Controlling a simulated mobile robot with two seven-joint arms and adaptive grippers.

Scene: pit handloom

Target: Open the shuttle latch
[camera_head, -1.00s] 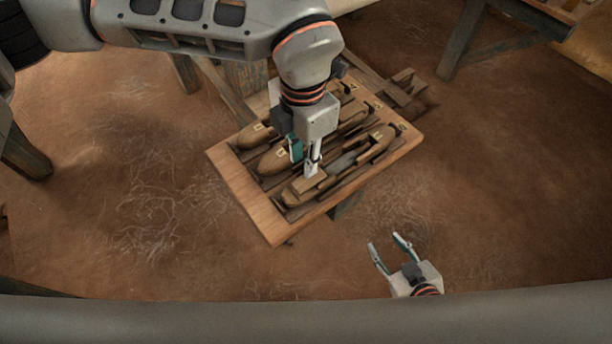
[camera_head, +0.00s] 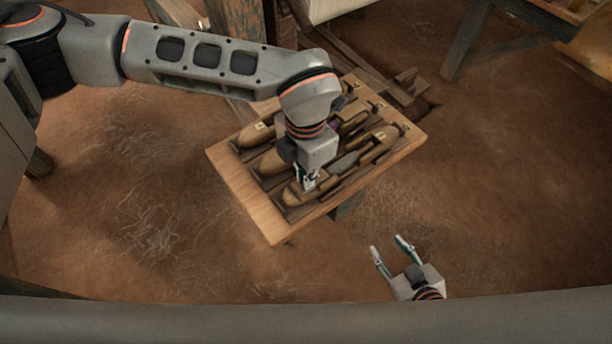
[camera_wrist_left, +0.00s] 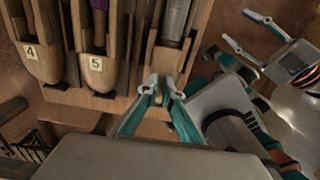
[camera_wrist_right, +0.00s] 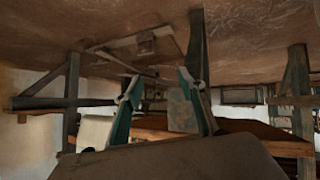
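A wooden tray (camera_head: 244,198) holds several long wooden shuttles side by side. The nearest shuttle (camera_head: 381,147) has a grey piece in its slot; its near end is largely hidden by my left gripper. My left gripper (camera_head: 306,184) points down at that near end, fingertips close together with a narrow gap. In the left wrist view its fingertips (camera_wrist_left: 161,84) lie at the end of this shuttle (camera_wrist_left: 168,45), to the right of the shuttle labelled 5 (camera_wrist_left: 97,67). I cannot make out the latch or whether the fingers grip it. My right gripper (camera_head: 388,250) is open, empty and away from the tray.
The shuttle labelled 4 (camera_wrist_left: 37,58) lies beyond number 5 in the left wrist view. Small hooks and labels line the tray's far right side. A wooden frame (camera_head: 466,42) stands at the upper right. The earthen floor right of the tray is clear.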

